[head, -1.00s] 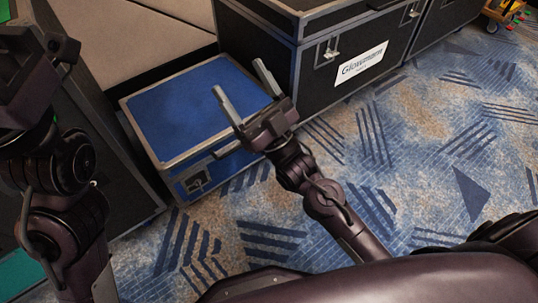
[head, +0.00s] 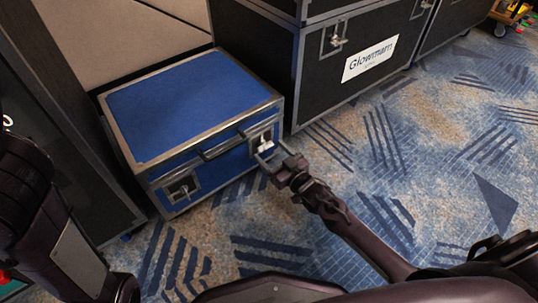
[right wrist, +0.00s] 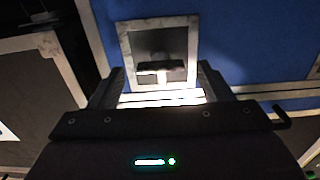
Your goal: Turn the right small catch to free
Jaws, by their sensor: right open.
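The blue case (head: 180,95) with metal edges sits on the carpet, its lid shut. The right small catch (head: 265,143) is on its front face near the right corner. The left catch (head: 182,188) is in a similar plate near the left corner. My right gripper (head: 269,150) is open in front of the right catch. In the right wrist view, the catch (right wrist: 158,75) lies between the fingers of the right gripper (right wrist: 163,82); I cannot tell if they touch it. My left gripper is out of view; only its arm shows at the left edge.
A dark handle (head: 222,145) sticks out from the case front between the catches. A large black case (head: 345,85) with a white label stands close on the right. A dark cabinet (head: 60,130) stands on the left. The carpet (head: 400,150) in front is clear.

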